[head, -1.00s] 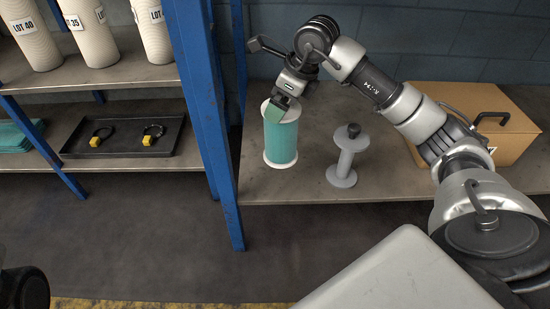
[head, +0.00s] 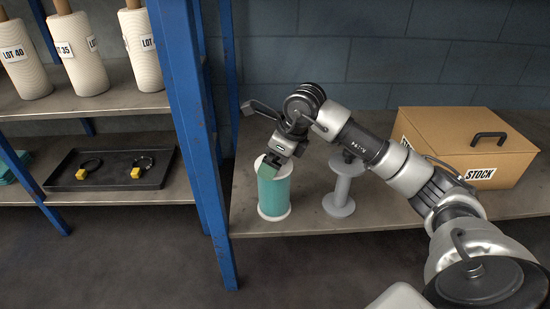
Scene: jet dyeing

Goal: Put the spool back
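The spool (head: 274,192) has a teal wound body and white end flanges. In the head view it stands upright, seemingly resting on the grey shelf (head: 400,218), left of the grey spool holder. Whether the fingers press on the spool is hard to see. The grey holder (head: 341,188) has a round base, a post and a dark knob partly behind my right arm. My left gripper is not in view.
A cardboard STOCK box (head: 462,150) stands on the shelf at the right. A blue rack post (head: 192,140) rises close to the spool's left. Several cream lot-labelled cones (head: 78,55) and a black tray (head: 110,168) with yellow-tagged rings are on the left rack.

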